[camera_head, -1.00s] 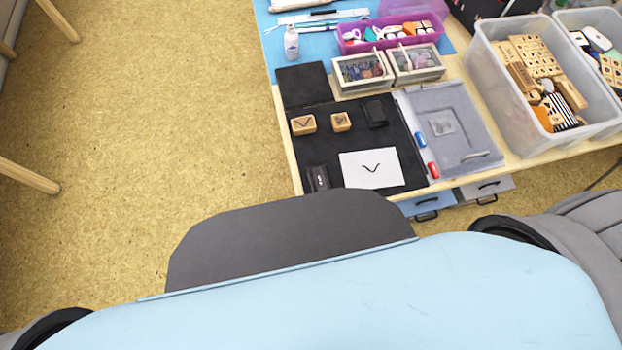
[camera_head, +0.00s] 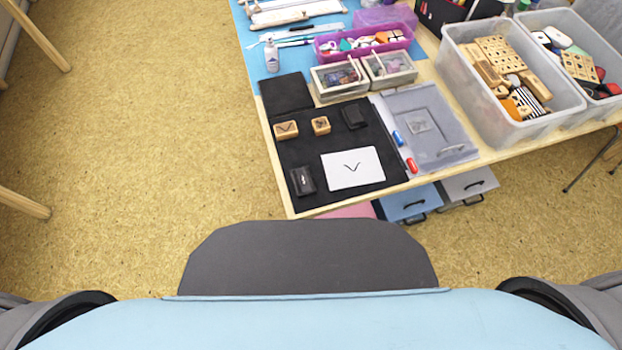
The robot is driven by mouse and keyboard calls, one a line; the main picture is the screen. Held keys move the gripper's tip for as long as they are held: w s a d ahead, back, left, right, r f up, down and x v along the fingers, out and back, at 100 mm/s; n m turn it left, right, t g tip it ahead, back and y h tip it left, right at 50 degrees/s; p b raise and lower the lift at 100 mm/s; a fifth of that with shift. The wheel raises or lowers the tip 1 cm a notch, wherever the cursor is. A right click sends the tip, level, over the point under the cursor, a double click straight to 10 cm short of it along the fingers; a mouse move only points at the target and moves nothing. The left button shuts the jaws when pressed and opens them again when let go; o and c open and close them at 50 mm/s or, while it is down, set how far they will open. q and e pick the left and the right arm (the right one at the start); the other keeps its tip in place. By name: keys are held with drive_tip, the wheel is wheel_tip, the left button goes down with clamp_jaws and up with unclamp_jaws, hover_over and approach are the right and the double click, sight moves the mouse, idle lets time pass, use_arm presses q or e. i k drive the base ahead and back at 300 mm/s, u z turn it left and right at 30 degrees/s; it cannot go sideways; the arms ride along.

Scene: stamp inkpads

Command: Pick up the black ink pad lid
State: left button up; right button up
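Two small black box-like pieces lie on the black mat (camera_head: 315,198). One black piece (camera_head: 354,115) is at the mat's upper right. The other black piece (camera_head: 303,181), with a small light mark on top, is at the lower left. I cannot tell which one is the ink pad lid. Neither of my grippers is in view, so nothing shows near these pieces.
Two wooden stamps (camera_head: 286,129) and (camera_head: 320,125), and a white card (camera_head: 353,167) share the mat. Red and blue markers (camera_head: 411,165) lie right of it. Lidded boxes (camera_head: 338,77) and a stamp bin (camera_head: 470,115) stand behind and right. Open floor lies left.

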sight(303, 181)
drive_tip(key=z, duration=2.3)
drive_tip(key=k, duration=0.95)
drive_tip(key=u, duration=0.5)
drive_tip(key=i, duration=0.4)
drive_tip(key=z, duration=0.15)
